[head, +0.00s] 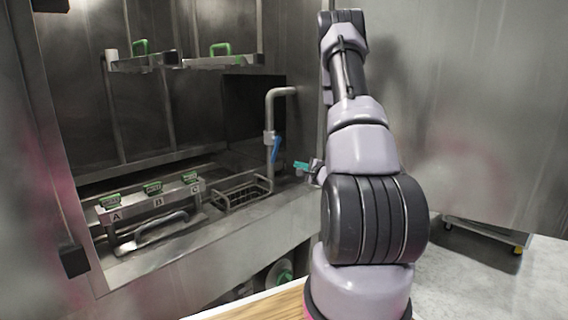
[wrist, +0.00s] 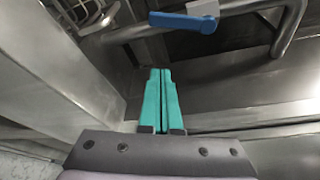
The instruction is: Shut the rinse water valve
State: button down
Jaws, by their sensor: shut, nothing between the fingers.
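The rinse water valve has a blue lever (head: 276,149) on a grey pipe (head: 270,115) that bends into the washer wall. In the head view the lever slants steeply beside the upright part of the pipe. The lever also shows near the top of the wrist view (wrist: 183,21), beside a pale valve body. My gripper (head: 301,166) has teal fingers and is just right of the lever and a little lower, apart from it. In the wrist view the fingers (wrist: 161,76) are together and empty, pointing toward the lever with a gap between.
A wire basket (head: 243,193) stands on the ledge below the pipe. Left of it is a rack with green clips (head: 153,187) marked A, B and C. Shelves with green handles (head: 220,49) hang above. A wheeled dolly (head: 487,233) is on the floor at right.

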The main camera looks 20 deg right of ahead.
aim_at(275, 150)
jog(key=w+f, duration=0.1)
jog(key=w, duration=0.9)
jog(key=shift+s+a+r, duration=0.2)
jog(key=shift+s+a, duration=0.05)
jog(key=shift+a, duration=0.35)
jog(key=shift+s+a+r, duration=0.2)
jog(key=shift+s+a, duration=0.05)
jog(key=shift+a, duration=0.4)
jog(key=shift+s+a+r, duration=0.2)
jog(key=shift+s+a, duration=0.05)
jog(key=shift+a, duration=0.35)
